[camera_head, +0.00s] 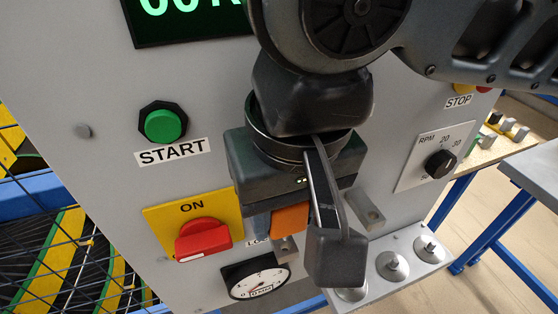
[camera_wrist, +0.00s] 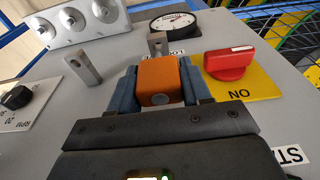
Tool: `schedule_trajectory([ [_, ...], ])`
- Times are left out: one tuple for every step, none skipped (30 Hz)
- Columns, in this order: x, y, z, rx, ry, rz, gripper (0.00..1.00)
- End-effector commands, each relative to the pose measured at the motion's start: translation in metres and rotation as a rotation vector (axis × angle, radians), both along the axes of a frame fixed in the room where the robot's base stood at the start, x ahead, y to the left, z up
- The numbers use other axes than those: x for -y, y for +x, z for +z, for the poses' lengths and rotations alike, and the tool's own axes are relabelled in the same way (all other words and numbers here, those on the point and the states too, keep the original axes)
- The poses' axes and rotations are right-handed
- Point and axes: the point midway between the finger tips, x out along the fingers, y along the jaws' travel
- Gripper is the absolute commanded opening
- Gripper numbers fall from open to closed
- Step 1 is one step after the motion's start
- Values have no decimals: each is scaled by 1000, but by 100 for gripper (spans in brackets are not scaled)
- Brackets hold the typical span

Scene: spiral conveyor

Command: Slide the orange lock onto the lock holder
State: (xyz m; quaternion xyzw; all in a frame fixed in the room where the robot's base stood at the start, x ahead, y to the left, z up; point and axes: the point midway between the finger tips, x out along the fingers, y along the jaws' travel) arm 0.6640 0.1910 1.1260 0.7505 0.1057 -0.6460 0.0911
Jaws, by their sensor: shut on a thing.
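The orange lock (camera_wrist: 158,82) is a rounded block held between the blue fingers of my gripper (camera_wrist: 157,88) in the wrist view. My gripper is shut on it. In the head view the lock (camera_head: 290,219) shows partly below my gripper (camera_head: 284,222), the rest hidden by the hand. A small grey metal bracket (camera_wrist: 157,43), beside a partly hidden label starting "LO", appears to be the lock holder. It stands just beyond the lock in the wrist view, and also shows low in the head view (camera_head: 286,249). Whether lock and bracket touch is unclear.
A second metal bracket (camera_head: 367,211) juts from the panel. A red ON switch (camera_head: 204,239) on a yellow plate and a round gauge (camera_head: 257,279) are close by. A metal ledge with round pegs (camera_head: 392,265), a green START button (camera_head: 163,125) and an RPM knob (camera_head: 440,164) surround the area.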

Motion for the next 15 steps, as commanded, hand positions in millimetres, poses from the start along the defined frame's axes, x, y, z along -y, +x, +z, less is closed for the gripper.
schedule_trajectory([
  [0,0,0,0,0,0,11],
  [0,0,1,0,0,0,11],
  [0,0,2,0,0,0,11],
  [0,0,3,0,0,0,11],
  [0,0,5,0,1,0,11],
  [0,0,7,0,1,0,11],
  [0,0,10,0,1,0,11],
  [0,0,12,0,1,0,11],
  [0,0,15,-1,2,0,11],
  [0,0,17,-1,2,0,11],
  [0,0,20,-1,2,0,11],
  [0,0,22,-1,2,0,11],
  [0,0,25,-1,2,0,11],
  [0,0,27,0,1,0,11],
  [0,0,30,0,1,0,11],
])
